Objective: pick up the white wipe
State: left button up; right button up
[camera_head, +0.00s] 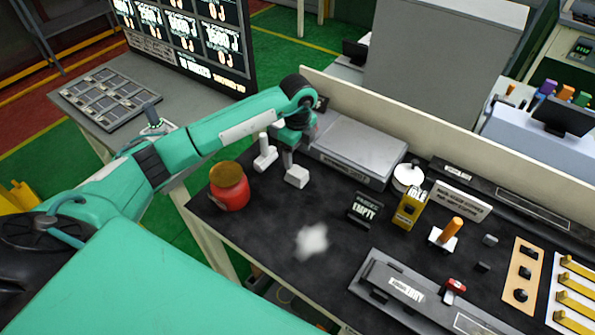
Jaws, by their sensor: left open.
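The white wipe (312,241) lies crumpled on the black tabletop (270,222), in the front middle of the table. My left gripper (281,168) is above the table's back left part, with its two pale fingers spread apart and nothing between them. It is up and to the left of the wipe in the picture and clear of it. My right gripper is not in view.
A red jar (229,188) stands at the left edge. A grey flat box (357,151) is behind my gripper. The tabletop around the wipe is clear.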

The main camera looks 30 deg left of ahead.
aim_at(297, 171)
pick_arm(q)
notch_tip(297, 171, down, 3)
jog(key=shift+w+r, duration=0.1)
jog(key=shift+r, duration=0.05)
jog(key=shift+w+f+p, duration=0.1)
jog(key=shift+f+p, duration=0.2)
jog(key=shift+f, duration=0.05)
jog(key=shift+s+f+p, duration=0.2)
jog(key=shift+f+p, duration=0.3)
jog(key=shift+s+f+p, duration=0.15)
jog(key=shift+f+p, duration=0.3)
notch_tip(297, 171, down, 3)
jog(key=shift+f+p, duration=0.1)
jog(key=shift+p, duration=0.4)
jog(key=shift+f, duration=0.15)
jog(key=c, duration=1.1)
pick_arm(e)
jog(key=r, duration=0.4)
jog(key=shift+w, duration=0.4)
